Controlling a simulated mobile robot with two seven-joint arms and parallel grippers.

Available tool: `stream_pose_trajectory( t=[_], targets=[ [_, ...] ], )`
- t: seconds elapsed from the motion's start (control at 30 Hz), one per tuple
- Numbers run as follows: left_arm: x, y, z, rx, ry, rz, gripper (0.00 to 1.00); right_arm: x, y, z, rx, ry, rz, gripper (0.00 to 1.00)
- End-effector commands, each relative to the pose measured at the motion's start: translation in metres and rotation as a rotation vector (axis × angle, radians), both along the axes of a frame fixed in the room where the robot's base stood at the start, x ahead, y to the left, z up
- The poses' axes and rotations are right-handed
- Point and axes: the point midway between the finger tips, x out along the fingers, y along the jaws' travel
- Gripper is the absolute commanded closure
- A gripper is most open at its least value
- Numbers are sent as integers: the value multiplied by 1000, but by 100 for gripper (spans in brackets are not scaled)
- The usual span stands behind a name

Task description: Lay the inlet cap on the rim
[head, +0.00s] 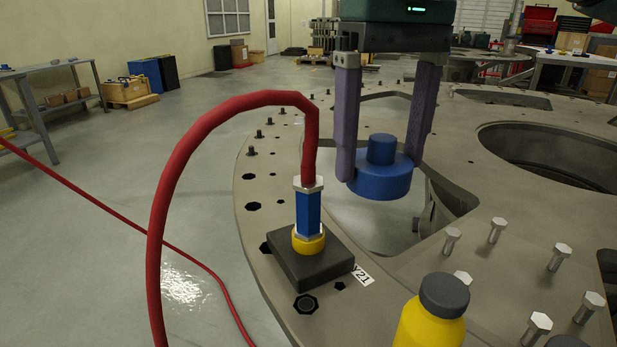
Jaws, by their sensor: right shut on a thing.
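The inlet cap, a blue disc with a raised round knob (381,185), is between the two purple fingers of my right gripper (381,165) in the head view. The fingers are shut on its sides, and it is upright. It appears above the pale opening of the grey turret plate; I cannot tell its exact height. The plate's rim (262,205) curves along the left, with bolts and dark holes in it. My left gripper is not in view.
A red hose (190,145) arches to a blue fitting (308,210) with a yellow collar on a dark block (300,265), left of the cap. A yellow bottle (428,325) stands in front. Several bolts (497,230) stand up at right. A large round opening (540,150) lies beyond.

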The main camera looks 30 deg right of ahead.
Motion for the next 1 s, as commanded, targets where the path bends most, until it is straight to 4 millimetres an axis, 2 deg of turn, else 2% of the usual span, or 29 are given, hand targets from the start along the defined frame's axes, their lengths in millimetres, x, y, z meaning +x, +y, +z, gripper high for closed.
stream_pose_trajectory(
  t=[0.17,0.5,0.6,0.77,1.0],
  targets=[
    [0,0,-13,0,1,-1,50,-1,-4,-37,-3,6,-8,73],
    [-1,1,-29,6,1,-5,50,-1,-3,-133,-3,6,-8,73],
    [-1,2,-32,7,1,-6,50,-1,-3,-151,-3,5,-6,73],
    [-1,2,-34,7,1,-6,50,0,-3,-164,-3,1,-6,73],
    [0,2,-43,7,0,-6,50,0,-3,-200,-4,3,-6,73]
  ],
)
